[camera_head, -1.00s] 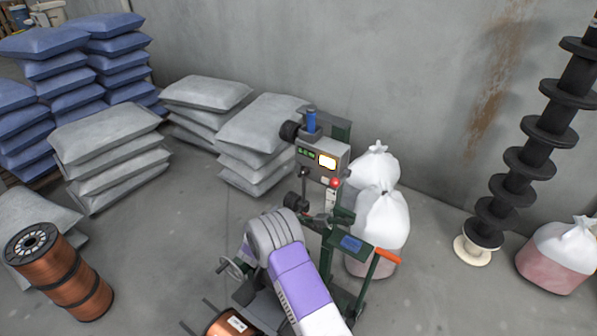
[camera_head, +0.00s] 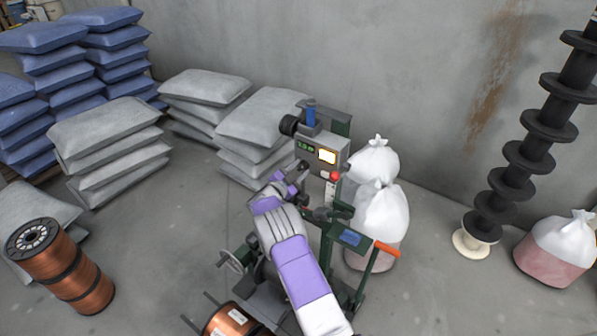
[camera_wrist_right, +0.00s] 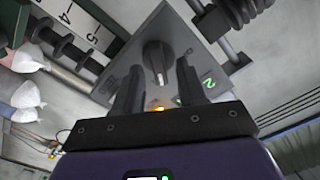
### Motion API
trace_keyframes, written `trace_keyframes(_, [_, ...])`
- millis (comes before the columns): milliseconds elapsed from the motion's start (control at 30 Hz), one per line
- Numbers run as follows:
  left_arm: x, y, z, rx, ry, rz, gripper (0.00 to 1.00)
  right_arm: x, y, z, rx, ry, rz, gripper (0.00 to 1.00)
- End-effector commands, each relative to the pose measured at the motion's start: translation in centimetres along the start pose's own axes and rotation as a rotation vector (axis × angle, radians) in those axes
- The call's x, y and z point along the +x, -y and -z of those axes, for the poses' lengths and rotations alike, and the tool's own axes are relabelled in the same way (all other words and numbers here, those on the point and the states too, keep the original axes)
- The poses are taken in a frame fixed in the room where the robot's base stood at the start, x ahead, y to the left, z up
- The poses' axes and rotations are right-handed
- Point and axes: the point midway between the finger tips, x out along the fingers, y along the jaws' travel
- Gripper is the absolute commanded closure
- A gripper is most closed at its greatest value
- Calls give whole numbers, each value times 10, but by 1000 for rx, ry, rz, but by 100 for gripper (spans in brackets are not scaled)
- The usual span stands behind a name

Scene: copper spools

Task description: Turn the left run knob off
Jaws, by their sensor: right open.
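A black rotary knob (camera_wrist_right: 156,58) sits on a grey plate (camera_wrist_right: 185,45) in the right wrist view, with a green "2" beside it. Its pointer has a light mark. My right gripper (camera_wrist_right: 158,72) is open, with its two dark fingers on either side of the knob in the picture; I cannot tell whether they touch it. In the head view the right gripper (camera_head: 293,174) is at the left lower side of the grey control box (camera_head: 328,145) and hides the knob there. My left gripper is not in view.
The box has a lit display and a red button (camera_head: 335,175). The machine has an orange handle (camera_head: 387,250) and a handwheel (camera_head: 231,262). Grey sacks (camera_head: 262,118) stand behind, white bags (camera_head: 381,215) to the right, and a copper spool (camera_head: 62,268) at left.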

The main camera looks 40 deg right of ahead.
Motion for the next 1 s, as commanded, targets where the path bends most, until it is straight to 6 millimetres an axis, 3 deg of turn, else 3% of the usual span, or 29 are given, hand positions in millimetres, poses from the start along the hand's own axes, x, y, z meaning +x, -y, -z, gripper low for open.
trace_keyframes(167, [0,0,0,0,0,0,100,0,0,0,-1,0,0,60])
trace_keyframes(433, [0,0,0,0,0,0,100,0,0,0,0,1,0,99])
trace_keyframes(767, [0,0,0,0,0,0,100,0,0,0,-17,1,0,100])
trace_keyframes(1000, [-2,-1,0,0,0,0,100,0,1,0,-120,2,0,100])
